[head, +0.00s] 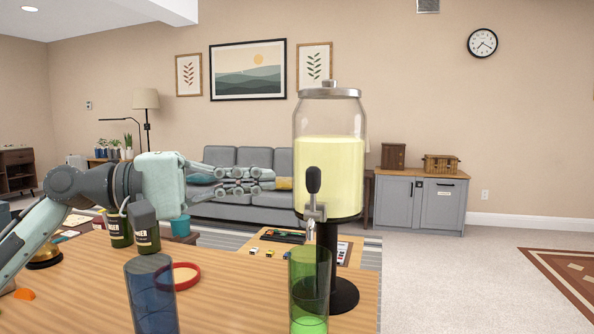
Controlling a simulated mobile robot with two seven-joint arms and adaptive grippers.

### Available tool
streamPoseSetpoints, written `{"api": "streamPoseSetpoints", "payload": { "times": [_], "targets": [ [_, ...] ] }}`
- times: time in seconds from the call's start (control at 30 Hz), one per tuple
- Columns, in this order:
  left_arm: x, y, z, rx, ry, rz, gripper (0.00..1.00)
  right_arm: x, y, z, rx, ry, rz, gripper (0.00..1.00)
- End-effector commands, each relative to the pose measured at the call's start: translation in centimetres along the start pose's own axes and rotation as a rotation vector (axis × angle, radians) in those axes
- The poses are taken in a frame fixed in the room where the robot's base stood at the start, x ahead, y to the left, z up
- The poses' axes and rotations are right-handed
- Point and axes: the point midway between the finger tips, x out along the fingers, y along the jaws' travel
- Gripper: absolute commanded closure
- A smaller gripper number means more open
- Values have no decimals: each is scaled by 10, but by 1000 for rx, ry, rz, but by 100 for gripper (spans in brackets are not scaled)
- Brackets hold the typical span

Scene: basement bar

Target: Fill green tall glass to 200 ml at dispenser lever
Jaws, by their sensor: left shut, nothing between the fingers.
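The green tall glass (309,280) stands upright at the table's front, below the spout in the picture. A brighter green band shows near its bottom; I cannot tell whether that is liquid. The glass dispenser (330,165) holds pale yellow liquid and stands on a black pedestal. Its black lever (313,180) sits upright above the metal tap (315,210). My left gripper (268,180) is shut and empty, left of the lever and apart from it, pointing right. My right gripper is not in view.
A blue glass (152,298) stands at the front left of the wooden table (235,300). The table between the blue and green glasses is clear.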

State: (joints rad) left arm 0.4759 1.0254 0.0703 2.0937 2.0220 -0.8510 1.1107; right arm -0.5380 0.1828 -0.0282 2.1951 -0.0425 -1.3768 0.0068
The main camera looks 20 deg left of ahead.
Motion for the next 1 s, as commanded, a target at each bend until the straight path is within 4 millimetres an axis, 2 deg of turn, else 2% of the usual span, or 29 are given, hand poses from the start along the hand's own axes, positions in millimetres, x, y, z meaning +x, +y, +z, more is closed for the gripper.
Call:
{"api": "streamPoseSetpoints", "payload": {
  "times": [0.03, 0.2, 0.4, 0.87, 1.0],
  "targets": [
    [10, 5, 1, 3, -3, 1, 100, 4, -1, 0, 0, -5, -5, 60],
    [39, 4, 1, 3, -3, 1, 100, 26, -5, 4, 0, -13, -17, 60],
    [57, 2, 0, 1, 0, 1, 100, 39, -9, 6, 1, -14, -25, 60],
    [60, 0, 0, 5, 0, 2, 100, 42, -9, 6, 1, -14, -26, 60],
    [60, -2, 1, 25, 0, 14, 100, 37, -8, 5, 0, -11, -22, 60]
  ]
}}
